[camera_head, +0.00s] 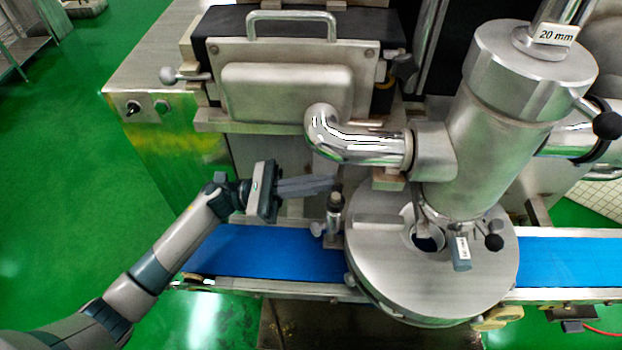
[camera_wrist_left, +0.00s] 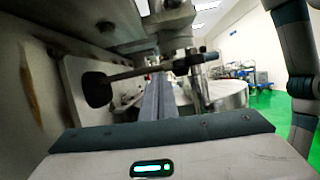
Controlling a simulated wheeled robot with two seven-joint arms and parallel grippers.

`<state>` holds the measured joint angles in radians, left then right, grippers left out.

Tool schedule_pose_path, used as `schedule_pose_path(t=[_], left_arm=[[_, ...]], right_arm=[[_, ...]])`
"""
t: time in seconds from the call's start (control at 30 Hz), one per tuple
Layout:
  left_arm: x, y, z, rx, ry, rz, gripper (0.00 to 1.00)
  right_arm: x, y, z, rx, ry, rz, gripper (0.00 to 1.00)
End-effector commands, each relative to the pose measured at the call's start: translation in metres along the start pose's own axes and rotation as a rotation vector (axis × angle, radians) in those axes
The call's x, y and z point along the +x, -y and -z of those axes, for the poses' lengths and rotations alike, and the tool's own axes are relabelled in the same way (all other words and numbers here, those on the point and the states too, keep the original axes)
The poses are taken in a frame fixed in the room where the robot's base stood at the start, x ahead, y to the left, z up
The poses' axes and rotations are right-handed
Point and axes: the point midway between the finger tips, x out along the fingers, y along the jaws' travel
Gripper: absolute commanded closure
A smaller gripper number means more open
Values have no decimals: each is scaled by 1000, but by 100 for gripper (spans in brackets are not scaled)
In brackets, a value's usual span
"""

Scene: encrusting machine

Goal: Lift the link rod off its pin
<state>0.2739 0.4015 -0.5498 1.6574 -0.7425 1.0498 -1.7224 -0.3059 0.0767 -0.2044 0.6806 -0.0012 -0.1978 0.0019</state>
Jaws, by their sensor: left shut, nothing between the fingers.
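My left gripper (camera_head: 328,184) reaches in from the left, its fingers together and empty, with their tips by the top of a short upright post (camera_head: 334,222). In the left wrist view the closed fingers (camera_wrist_left: 158,95) point away from the camera. A thin metal rod (camera_wrist_left: 140,71), which looks like the link rod, runs across above them in the picture, from a dark round end (camera_wrist_left: 97,89) at the left to a block by the upright post (camera_wrist_left: 198,90). I cannot tell whether the fingers touch the rod. Its pin is not clear. My right gripper is not in view.
A round steel disc housing (camera_head: 375,285) stands right of the post over a blue conveyor belt (camera_head: 265,250). A bent chrome pipe (camera_head: 350,147) hangs above the fingers, joined to a large steel cylinder (camera_head: 500,130). The green floor (camera_head: 90,150) at left is open.

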Motion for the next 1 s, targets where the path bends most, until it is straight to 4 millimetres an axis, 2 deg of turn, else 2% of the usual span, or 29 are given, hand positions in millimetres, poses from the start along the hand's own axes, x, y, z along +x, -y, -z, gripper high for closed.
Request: schedule_pose_path(t=[0.2, 0.57, 0.77, 1.0], left_arm=[[4, 0, 0, 1, 0, -1, 100], [4, 0, -2, -9, -1, -4, 100], [9, 1, -16, -99, -1, -37, 100], [18, 0, -40, -270, 0, -100, 100]], right_arm=[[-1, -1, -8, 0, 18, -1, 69], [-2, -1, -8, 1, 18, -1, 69], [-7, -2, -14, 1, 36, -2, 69], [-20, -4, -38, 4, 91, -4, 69]])
